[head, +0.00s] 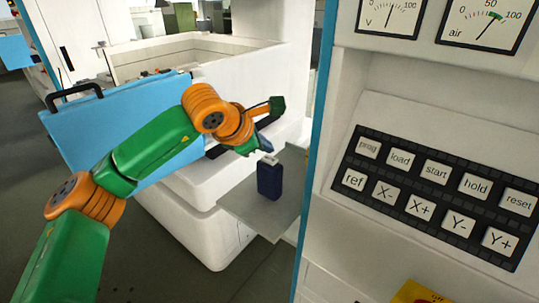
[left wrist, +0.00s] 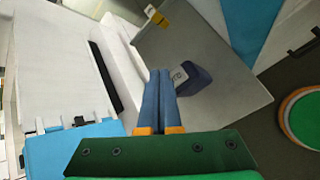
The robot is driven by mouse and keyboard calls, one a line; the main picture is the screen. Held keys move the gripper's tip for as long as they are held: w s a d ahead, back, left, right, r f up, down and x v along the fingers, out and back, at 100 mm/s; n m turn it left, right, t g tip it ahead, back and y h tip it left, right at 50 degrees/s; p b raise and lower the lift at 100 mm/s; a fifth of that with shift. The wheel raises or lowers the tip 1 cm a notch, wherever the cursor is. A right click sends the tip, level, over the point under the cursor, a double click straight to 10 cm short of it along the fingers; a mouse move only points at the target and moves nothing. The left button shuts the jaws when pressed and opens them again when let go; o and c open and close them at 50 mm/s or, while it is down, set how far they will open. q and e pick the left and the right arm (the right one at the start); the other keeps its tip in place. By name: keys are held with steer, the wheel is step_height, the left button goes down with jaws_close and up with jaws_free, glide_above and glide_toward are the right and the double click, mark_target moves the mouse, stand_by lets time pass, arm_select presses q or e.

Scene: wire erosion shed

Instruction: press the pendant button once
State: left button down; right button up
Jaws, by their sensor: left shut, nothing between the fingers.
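The pendant (head: 269,182) is a small dark blue box with a pale patch on top, standing upright on a grey shelf (head: 244,205). In the left wrist view the pendant (left wrist: 196,79) lies just right of my fingertips, partly behind them. My left gripper (head: 266,148) is shut and empty, with blue fingers pointing down toward the pendant's top. It looks close above the pendant; whether it touches cannot be told. In the left wrist view the two fingers (left wrist: 160,72) are together. My right gripper is in neither view.
A white cabinet with a key panel (head: 430,195) and gauges (head: 485,22) stands close on the right. A white machine (head: 235,75) with an open blue panel (head: 85,125) is behind my left arm. A yellow item (head: 415,292) shows at the bottom.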

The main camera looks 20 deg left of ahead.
arm_select(q)
steer(key=shift+r, duration=0.2)
step_height(320, 180, up, 5)
steer(key=p, duration=0.3)
steer(key=shift+f+p, duration=0.15)
steer(key=shift+p, duration=0.2)
stand_by(0.5)
